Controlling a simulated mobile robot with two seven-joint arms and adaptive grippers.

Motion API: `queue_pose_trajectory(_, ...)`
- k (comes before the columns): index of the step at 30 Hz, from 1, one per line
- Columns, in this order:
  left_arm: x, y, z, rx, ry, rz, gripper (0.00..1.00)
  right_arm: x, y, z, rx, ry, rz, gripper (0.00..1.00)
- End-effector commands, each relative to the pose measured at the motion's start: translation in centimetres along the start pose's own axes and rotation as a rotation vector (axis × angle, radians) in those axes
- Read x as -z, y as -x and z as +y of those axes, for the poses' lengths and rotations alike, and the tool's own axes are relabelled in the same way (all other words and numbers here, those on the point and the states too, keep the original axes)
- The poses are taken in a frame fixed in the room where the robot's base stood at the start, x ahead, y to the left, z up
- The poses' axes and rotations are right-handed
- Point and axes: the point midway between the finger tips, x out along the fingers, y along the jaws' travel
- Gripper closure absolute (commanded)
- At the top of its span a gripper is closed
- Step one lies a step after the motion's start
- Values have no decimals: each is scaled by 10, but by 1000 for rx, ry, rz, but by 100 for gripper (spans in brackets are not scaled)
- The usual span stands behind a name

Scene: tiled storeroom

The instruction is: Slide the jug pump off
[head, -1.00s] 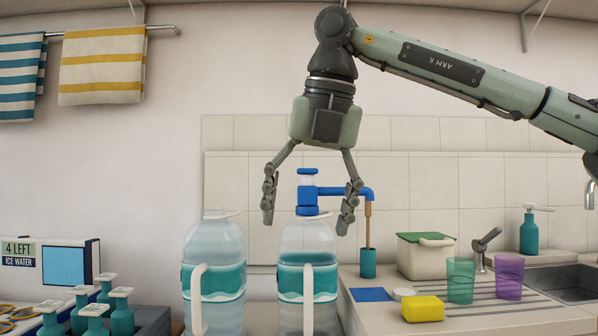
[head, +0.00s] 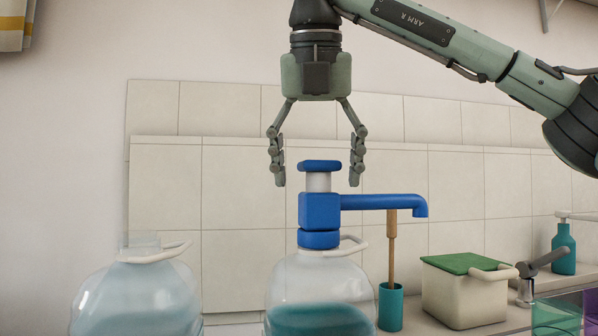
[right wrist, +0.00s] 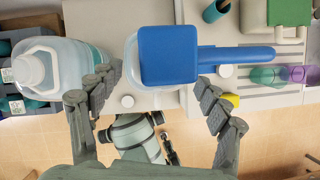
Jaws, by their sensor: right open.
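The blue jug pump (head: 320,212) sits upright on the neck of the right-hand water jug (head: 318,288), its spout pointing right. My right gripper (head: 318,180) hangs straight down above it, open, with one finger on each side of the pump's blue top and visible gaps to both. In the right wrist view the pump's blue top (right wrist: 168,55) lies between the spread fingers (right wrist: 158,108), with the spout running right.
A second jug (head: 138,295) without a pump stands to the left. A brush in a teal holder (head: 391,306) stands just behind the spout, and a cream box with a green lid (head: 465,290) is further right. The tiled wall (head: 240,200) is behind.

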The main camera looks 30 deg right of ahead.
Motion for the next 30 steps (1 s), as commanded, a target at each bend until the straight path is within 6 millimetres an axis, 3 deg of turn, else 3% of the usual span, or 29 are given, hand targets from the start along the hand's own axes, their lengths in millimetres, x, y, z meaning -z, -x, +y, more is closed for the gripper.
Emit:
queue_pose_trajectory(3, -5, -3, 0, 1, -1, -12, 32, 1, -12, 0, 0, 1, 4, 23)
queue_pose_trajectory(7, -1, 16, -4, 11, -4, 2, 32, 1, -32, 0, 1, 2, 5, 23)
queue_pose_trajectory(15, 1, 20, -4, 12, -3, 3, 32, 0, -67, -1, 0, -1, 2, 23)
queue_pose_trajectory(28, 1, 20, -3, 11, -1, 3, 32, 0, -78, 0, -1, 0, 2, 23)
queue_pose_trajectory(30, 1, 20, -4, 11, -1, 3, 32, 0, -77, 0, -1, 0, 2, 32)
